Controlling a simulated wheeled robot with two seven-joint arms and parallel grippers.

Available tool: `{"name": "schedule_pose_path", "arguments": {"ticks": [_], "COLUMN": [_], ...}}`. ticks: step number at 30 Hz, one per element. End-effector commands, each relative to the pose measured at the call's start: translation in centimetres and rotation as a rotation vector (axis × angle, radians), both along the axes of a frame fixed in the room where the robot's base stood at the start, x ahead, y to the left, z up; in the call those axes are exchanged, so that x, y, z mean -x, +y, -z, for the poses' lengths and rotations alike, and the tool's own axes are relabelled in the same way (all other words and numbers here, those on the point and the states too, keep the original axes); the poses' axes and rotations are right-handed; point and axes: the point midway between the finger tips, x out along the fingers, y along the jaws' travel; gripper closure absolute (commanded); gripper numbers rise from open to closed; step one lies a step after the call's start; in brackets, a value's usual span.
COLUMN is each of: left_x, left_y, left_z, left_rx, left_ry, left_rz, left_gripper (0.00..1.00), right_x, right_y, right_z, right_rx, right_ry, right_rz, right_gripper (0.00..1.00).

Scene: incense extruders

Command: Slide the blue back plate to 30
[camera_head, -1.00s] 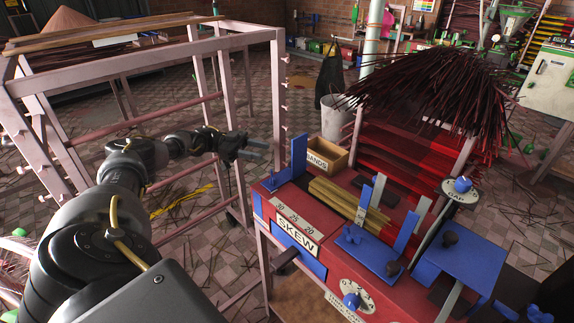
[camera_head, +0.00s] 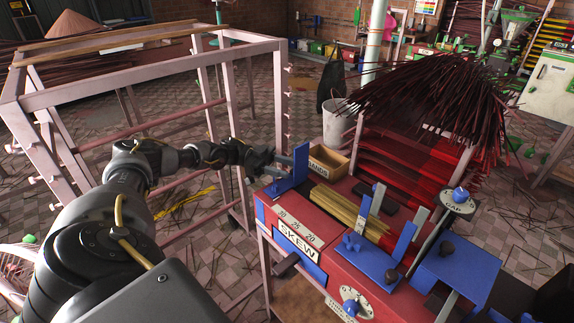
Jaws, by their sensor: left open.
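The blue back plate (camera_head: 300,164) stands upright on a blue base at the left end of the red machine (camera_head: 325,240). The scale strip (camera_head: 293,223) in front of it reads 30, 25 and 20. The plate's base is near the 30 end, but I cannot tell the exact reading. My left gripper (camera_head: 282,166) is open and empty, just left of the plate, with its fingertips close to it. I cannot tell whether they touch. My right gripper is not in view.
Yellow sticks (camera_head: 340,206) lie beside the plate. A wooden BANDS box (camera_head: 328,159) stands close behind it. A pink metal rack (camera_head: 150,70) surrounds my left arm's far side. A SKEW sign (camera_head: 298,241) is on the machine's front. Dark red incense bundles (camera_head: 430,95) fill the back right.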

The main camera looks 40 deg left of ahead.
Motion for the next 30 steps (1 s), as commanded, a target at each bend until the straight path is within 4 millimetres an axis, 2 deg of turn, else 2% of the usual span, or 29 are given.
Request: {"name": "schedule_pose_path", "arguments": {"ticks": [4,13,23,30], "left_x": [-0.3,-0.3,-0.3,-0.6], "left_y": [-0.9,-1.0,-1.0,-1.5], "left_z": [0.0,0.0,0.0,-0.1], "left_rx": [0.000,0.000,0.000,0.002], "left_ry": [0.001,0.000,0.000,-0.001], "left_rz": [0.001,-0.001,-0.001,0.005], "left_gripper": [0.55,0.57,1.00,1.00], "right_x": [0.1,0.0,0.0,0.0], "right_y": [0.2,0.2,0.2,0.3], "right_z": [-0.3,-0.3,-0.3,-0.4], "right_rx": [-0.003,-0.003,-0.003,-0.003], "right_ry": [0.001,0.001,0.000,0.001], "right_rz": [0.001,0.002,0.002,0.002], "right_gripper": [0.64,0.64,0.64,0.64]}}
